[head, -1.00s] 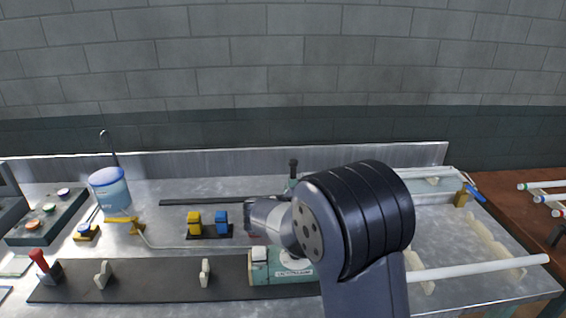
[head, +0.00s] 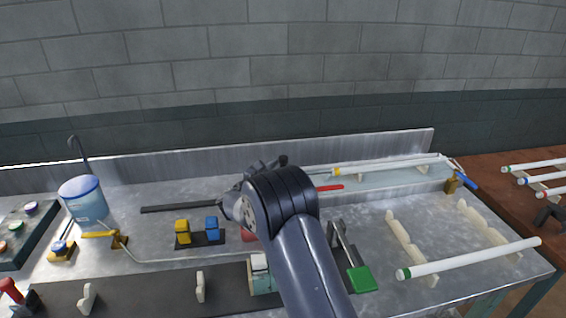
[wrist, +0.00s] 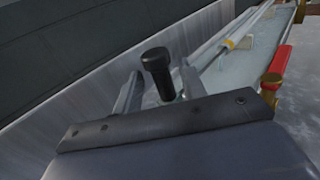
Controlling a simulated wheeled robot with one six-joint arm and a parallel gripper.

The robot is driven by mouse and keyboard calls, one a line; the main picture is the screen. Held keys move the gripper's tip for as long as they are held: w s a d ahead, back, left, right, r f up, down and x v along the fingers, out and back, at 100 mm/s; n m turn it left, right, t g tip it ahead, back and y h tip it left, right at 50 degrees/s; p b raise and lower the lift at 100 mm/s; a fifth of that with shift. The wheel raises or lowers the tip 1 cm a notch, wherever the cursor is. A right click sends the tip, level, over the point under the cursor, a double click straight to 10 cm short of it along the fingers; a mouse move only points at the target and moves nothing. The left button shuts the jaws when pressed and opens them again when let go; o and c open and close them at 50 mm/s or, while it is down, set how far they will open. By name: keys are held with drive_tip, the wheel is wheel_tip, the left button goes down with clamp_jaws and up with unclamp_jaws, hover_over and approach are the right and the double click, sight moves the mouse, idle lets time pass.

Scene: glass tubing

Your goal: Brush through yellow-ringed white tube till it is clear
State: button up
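The yellow-ringed white tube (head: 388,164) lies along a long pale trough (head: 430,183) at the back right; its yellow ring (head: 337,171) is at the left end. In the wrist view the ring (wrist: 231,44) shows beyond my gripper. A brush-like tool with a blue handle (head: 465,181) rests by a brass block at the trough's right end; its bristles cannot be made out. My gripper (wrist: 160,92) is at the back, left of the trough. In the head view my arm hides most of the gripper.
A red lever (head: 329,188) lies at the trough's left front. A green-ringed white tube (head: 470,259) rests on cream supports at front right. A green pad (head: 361,279) stands beside my arm. Yellow and blue blocks (head: 197,230) and a blue-lidded container (head: 83,202) are left.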

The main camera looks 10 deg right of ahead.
drive_tip(key=shift+x, duration=1.25)
drive_tip(key=shift+c, duration=0.5)
drive_tip(key=c, duration=0.7)
clamp_jaws()
drive_tip(key=shift+r, duration=0.15)
